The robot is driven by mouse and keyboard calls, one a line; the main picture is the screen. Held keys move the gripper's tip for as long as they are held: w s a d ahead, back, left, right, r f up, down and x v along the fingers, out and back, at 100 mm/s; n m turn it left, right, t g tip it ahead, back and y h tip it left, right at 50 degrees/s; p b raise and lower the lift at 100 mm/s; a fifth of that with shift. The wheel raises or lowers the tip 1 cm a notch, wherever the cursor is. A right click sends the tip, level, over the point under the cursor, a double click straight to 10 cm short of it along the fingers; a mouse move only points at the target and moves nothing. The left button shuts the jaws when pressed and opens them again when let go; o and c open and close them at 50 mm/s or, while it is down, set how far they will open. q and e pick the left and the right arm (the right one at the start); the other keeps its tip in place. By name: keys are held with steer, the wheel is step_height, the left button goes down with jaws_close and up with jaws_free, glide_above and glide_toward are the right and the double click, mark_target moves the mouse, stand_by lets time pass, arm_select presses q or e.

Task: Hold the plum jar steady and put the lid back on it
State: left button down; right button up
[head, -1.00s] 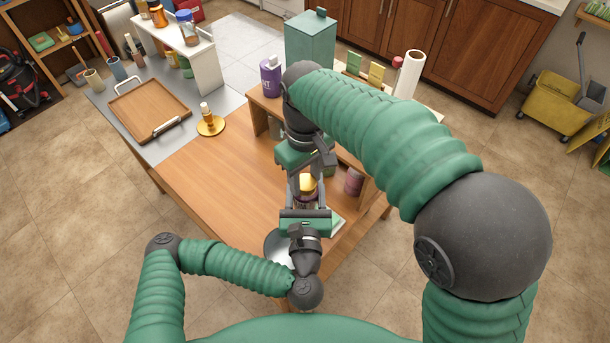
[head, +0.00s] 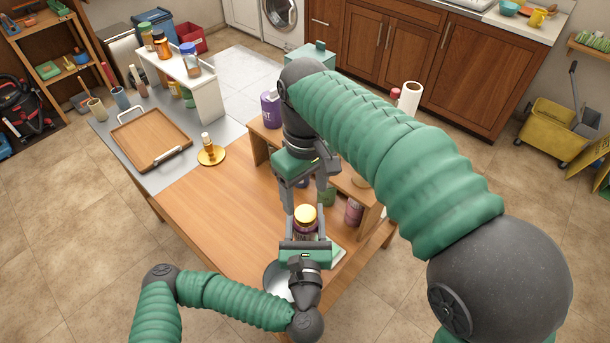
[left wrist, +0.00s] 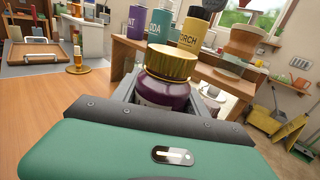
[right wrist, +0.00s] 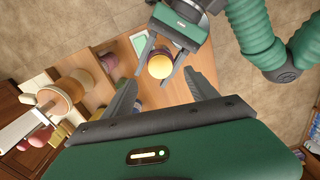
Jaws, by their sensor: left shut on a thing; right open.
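The plum jar (head: 306,232) is dark purple and stands upright near the front of the wooden table. The gold lid (head: 305,214) sits on top of it; how tightly it is seated I cannot tell. Both also show in the left wrist view, the jar (left wrist: 163,92) below the lid (left wrist: 168,62). My left gripper (head: 306,238) is shut on the jar's body, one finger on each side. My right gripper (head: 304,198) is open and empty, above and just behind the lid. In the right wrist view the lid (right wrist: 160,66) shows between and beyond the open fingers.
A wooden shelf (head: 258,147) with canisters, including a purple one (head: 270,110), stands behind the jar. A pink-purple can (head: 354,212) is close on the right. A silver bowl (head: 275,280) is partly hidden by my left arm. The table's left part is clear around the brass stand (head: 210,155).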

step_height(320, 180, up, 6)
steer(key=shift+f, duration=0.1)
stand_by(0.4)
steer(key=d+f+m+t, duration=0.1)
steer(key=d+f+m, duration=0.3)
steer(key=d+f, duration=0.8)
arm_select(q)
steer(key=shift+d, duration=0.1)
arm_select(e)
steer(key=s+d+f+m+t, duration=0.1)
steer(key=s+d+f+m, duration=0.3)
steer(key=s+d+f, duration=0.3)
steer(key=s+f, duration=0.4)
steer(key=shift+d+f+t, duration=0.15)
steer(key=shift+d+t, duration=0.15)
steer(key=shift+d, duration=0.1)
